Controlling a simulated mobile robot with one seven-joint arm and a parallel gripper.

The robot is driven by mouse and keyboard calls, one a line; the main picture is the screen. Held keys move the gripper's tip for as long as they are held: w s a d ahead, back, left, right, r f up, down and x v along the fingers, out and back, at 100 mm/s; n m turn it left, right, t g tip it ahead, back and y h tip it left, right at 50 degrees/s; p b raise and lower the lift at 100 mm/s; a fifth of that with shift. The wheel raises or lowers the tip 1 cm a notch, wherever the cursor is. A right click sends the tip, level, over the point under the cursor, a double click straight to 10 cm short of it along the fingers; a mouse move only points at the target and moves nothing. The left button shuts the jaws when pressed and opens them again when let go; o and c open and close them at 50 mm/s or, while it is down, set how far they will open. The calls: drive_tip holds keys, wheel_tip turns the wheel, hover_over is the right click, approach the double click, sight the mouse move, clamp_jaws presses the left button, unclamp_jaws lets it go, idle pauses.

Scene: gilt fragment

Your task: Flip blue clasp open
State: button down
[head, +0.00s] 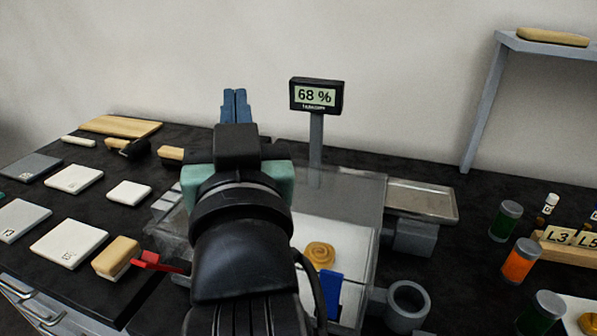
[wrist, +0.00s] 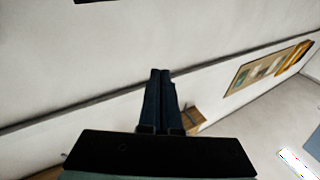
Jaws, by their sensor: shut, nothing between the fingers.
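A blue flat piece, which looks like the blue clasp (head: 328,294), is at the front of a clear-walled box (head: 352,200). Its lower part runs behind my arm and cable, and I cannot tell whether it is latched. A gold-coloured round fragment (head: 320,254) lies on the white floor of the box, just behind the blue piece. My gripper (head: 235,94) is raised over the back of the bench, pointing up and away from the clasp. Its two blue fingers are together and empty. In the wrist view the shut fingers (wrist: 160,74) point at the wall, and no clasp shows.
A display reading 68 % (head: 315,96) stands on a post behind the box. A red lever (head: 155,262) is left of the box. White tiles (head: 74,179) and blocks cover the left bench. A metal tray (head: 422,201), a grey ring holder (head: 408,300) and jars (head: 522,260) are at right.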

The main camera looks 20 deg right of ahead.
drive_tip(key=d+f+m+g+p, duration=0.25)
drive_tip(key=d+g+p, duration=0.5)
drive_tip(key=p, duration=1.35)
drive_tip(key=s+m+g+p, duration=0.2)
drive_tip(key=s+g+p, duration=0.7)
drive_tip(key=p, duration=0.7)
drive_tip(key=shift+s+p, duration=0.3)
drive_tip(key=shift+s, duration=0.45)
drive_tip(key=shift+m+g, duration=0.25)
